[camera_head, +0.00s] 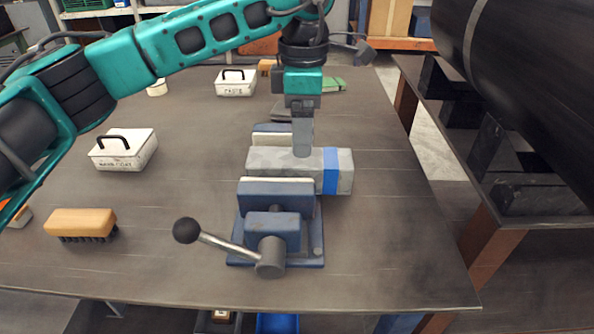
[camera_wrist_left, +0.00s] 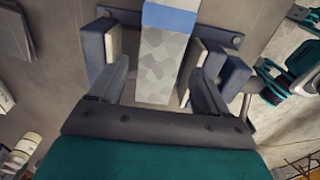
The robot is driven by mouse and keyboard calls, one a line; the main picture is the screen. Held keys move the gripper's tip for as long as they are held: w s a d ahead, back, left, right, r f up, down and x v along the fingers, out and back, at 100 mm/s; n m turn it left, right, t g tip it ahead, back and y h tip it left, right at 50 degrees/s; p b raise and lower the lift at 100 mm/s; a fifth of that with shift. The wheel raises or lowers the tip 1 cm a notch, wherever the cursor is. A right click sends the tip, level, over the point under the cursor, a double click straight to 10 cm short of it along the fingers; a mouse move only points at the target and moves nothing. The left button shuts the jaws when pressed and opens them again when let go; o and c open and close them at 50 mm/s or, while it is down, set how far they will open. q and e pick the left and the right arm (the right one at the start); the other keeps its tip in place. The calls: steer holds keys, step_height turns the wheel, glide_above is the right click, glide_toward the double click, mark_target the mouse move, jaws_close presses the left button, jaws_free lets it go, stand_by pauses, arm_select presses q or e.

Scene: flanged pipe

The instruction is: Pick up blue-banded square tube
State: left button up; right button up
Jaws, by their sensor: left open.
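The blue-banded square tube (camera_head: 265,161) is mottled grey with a blue band near its right end. It lies level across the blue vise (camera_head: 268,232), between its jaws, with the banded end sticking out to the right. My left gripper (camera_head: 302,150) points down over the tube, left of the band. In the left wrist view, the tube (camera_wrist_left: 163,60) runs between the two spread fingers of my left gripper (camera_wrist_left: 160,88), with the band at the top. The vise jaws (camera_wrist_left: 230,75) stand on both sides. Contact between fingers and tube cannot be told. My right gripper is not in view.
A vise handle with a black knob (camera_head: 187,230) sticks out toward the front left. A brush (camera_head: 80,223) and two white lidded boxes, one near (camera_head: 124,152) and one far (camera_head: 235,84), sit on the table. A large black pipe (camera_head: 535,60) lies at the right.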

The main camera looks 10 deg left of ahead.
mark_target(300, 164)
arm_select(q)
steer(key=f, duration=0.8)
steer(key=shift+s+a+f, duration=0.1)
steer(key=shift+a, duration=0.1)
steer(key=c, duration=1)
steer(key=shift+c, duration=0.7)
